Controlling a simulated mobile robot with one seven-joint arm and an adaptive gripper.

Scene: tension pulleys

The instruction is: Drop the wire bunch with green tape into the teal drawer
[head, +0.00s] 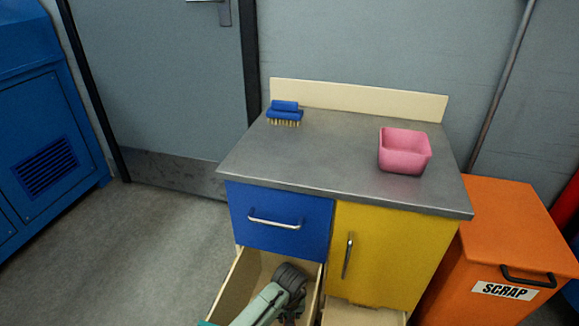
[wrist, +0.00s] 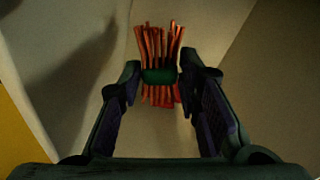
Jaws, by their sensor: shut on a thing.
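The wire bunch (wrist: 161,40) is a bundle of orange-red strands with a green tape band around its middle. My gripper (wrist: 160,77) is shut on it, with a fingertip at each side of the green band. In the head view, my arm reaches into the open drawer (head: 236,284) below the blue one. This drawer has pale inner walls, and a bit of its teal front shows at the bottom edge. The wire bunch is hidden in the head view. In the wrist view it is inside or over the drawer, with pale surfaces around it; its height above the floor cannot be told.
The closed blue drawer (head: 278,222) is just above the open one. A yellow door (head: 385,260) is to the right. A blue brush (head: 285,112) and a pink bin (head: 404,152) stand on the grey top. An orange scrap box (head: 525,225) stands at right.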

